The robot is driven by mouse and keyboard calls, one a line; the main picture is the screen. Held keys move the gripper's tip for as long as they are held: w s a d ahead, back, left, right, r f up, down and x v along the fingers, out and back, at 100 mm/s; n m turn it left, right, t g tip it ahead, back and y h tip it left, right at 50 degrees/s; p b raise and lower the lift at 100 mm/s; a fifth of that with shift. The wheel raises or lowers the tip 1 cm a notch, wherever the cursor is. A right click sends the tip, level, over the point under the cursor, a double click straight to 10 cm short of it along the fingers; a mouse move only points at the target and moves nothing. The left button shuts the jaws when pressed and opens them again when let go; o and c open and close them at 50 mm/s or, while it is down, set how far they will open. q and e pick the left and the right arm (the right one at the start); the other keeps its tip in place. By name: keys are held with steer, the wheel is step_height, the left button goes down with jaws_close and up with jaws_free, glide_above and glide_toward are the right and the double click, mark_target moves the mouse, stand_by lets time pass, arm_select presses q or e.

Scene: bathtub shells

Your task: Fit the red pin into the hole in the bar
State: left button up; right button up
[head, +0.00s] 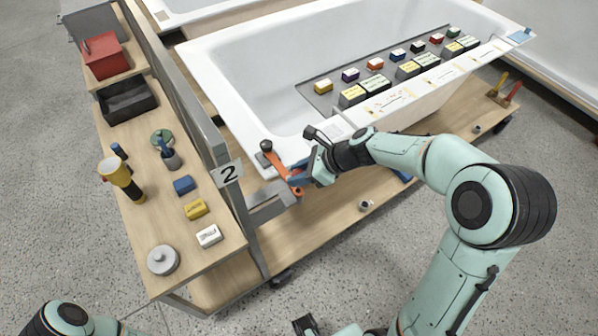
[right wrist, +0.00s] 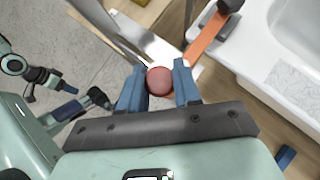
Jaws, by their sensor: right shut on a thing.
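The red pin shows as a round red head (right wrist: 160,81) between the two blue fingers of my right gripper (right wrist: 160,92) in the right wrist view. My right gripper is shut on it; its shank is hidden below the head. In the head view my right gripper (head: 297,178) is at the near left corner of the tub, beside the orange bar (head: 275,160). The bar (right wrist: 207,40) runs up and right from behind the gripper in the wrist view. I cannot see its hole, or whether the pin is in it. A small part of what may be my left gripper shows at the wrist view's left; its jaws are unclear.
The white tub (head: 225,85) lies behind the gripper, with a tray of several coloured blocks (head: 375,65). The side bench (head: 150,215) holds a yellow torch (head: 118,173), a red box (head: 104,58) and blocks.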

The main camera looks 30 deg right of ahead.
mark_target(299, 188)
arm_select(q)
steer(key=shift+s+f+b, duration=0.25)
steer(key=shift+f+b, duration=0.4)
steer(key=shift+f, duration=0.05)
steer(key=shift+s+f+b, duration=0.2)
steer(key=shift+f+b, duration=0.45)
steer(key=shift+s+f+b, duration=0.25)
steer(key=shift+f+b, duration=0.4)
steer(key=shift+f, duration=0.05)
arm_select(e)
steer(key=shift+f, duration=2.65)
arm_select(q)
steer(key=shift+r, duration=0.2)
arm_select(e)
steer(key=shift+r, duration=0.15)
steer(key=shift+r+p, duration=2.2)
arm_select(q)
steer(key=r, duration=0.1)
steer(key=w+r, duration=0.1)
steer(key=r, duration=0.2)
steer(key=shift+w+r, duration=0.2)
steer(key=shift+w, duration=0.15)
steer(key=shift+w+r+p, duration=0.15)
steer(key=shift+r+p, duration=0.2)
